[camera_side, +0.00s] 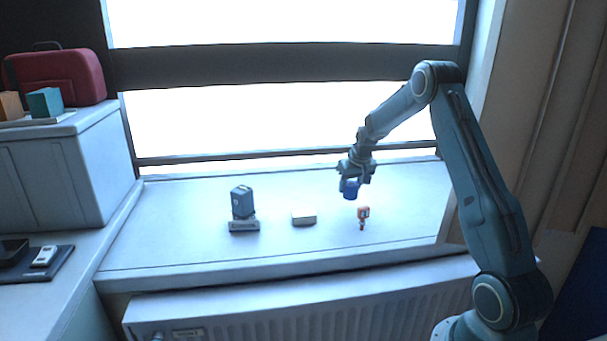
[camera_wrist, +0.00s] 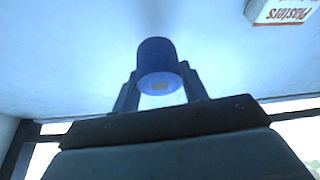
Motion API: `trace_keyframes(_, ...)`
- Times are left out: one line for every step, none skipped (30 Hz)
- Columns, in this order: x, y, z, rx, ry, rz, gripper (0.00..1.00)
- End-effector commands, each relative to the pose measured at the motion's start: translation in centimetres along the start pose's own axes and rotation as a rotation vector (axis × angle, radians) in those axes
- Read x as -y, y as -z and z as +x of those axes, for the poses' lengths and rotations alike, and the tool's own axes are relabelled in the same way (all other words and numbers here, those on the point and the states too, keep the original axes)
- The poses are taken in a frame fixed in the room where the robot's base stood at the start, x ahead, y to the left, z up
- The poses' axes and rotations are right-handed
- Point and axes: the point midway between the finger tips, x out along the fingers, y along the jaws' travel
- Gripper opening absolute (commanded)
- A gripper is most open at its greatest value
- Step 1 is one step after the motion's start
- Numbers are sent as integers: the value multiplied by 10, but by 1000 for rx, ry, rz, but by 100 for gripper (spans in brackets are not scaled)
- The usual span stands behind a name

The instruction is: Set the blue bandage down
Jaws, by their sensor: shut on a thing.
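The blue bandage (camera_side: 350,189) is a small dark blue roll. My gripper (camera_side: 354,183) is shut on it and holds it above the white ledge, over its right part. In the wrist view the bandage (camera_wrist: 157,62) sits between the two fingers of my gripper (camera_wrist: 160,88), with its round end showing. The exact gap between the bandage and the ledge is hard to tell.
A box marked "Plasters" (camera_wrist: 282,12) shows at the wrist view's top right. A red case (camera_side: 60,78) sits on the left cabinet.

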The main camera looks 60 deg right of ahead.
Motion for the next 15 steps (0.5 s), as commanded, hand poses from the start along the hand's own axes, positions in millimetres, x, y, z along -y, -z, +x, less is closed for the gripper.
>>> trace_keyframes(0, -1, 2, 2, 0, 0, 21)
trace_keyframes(0, -2, 4, 3, 0, 0, 21)
trace_keyframes(0, -4, 8, 4, 0, 0, 21)
trace_keyframes(0, -5, 10, 5, 0, 0, 21)
trace_keyframes(0, -7, 14, 5, 0, 0, 21)
trace_keyframes(0, -8, 18, 4, 0, 0, 21)
trace_keyframes(0, -10, 21, 5, 1, 0, 21)
trace_keyframes(0, -12, 25, 5, 1, 0, 21)
trace_keyframes(0, -13, 29, 5, 1, 0, 21)
trace_keyframes(0, -14, 32, 4, 0, 0, 21)
trace_keyframes(0, -15, 34, 4, 0, 0, 21)
trace_keyframes(0, -16, 36, 3, 0, 0, 21)
trace_keyframes(0, -16, 38, 3, 0, 0, 21)
trace_keyframes(0, -17, 38, 2, 0, 0, 21)
trace_keyframes(0, -17, 39, 2, 0, 0, 21)
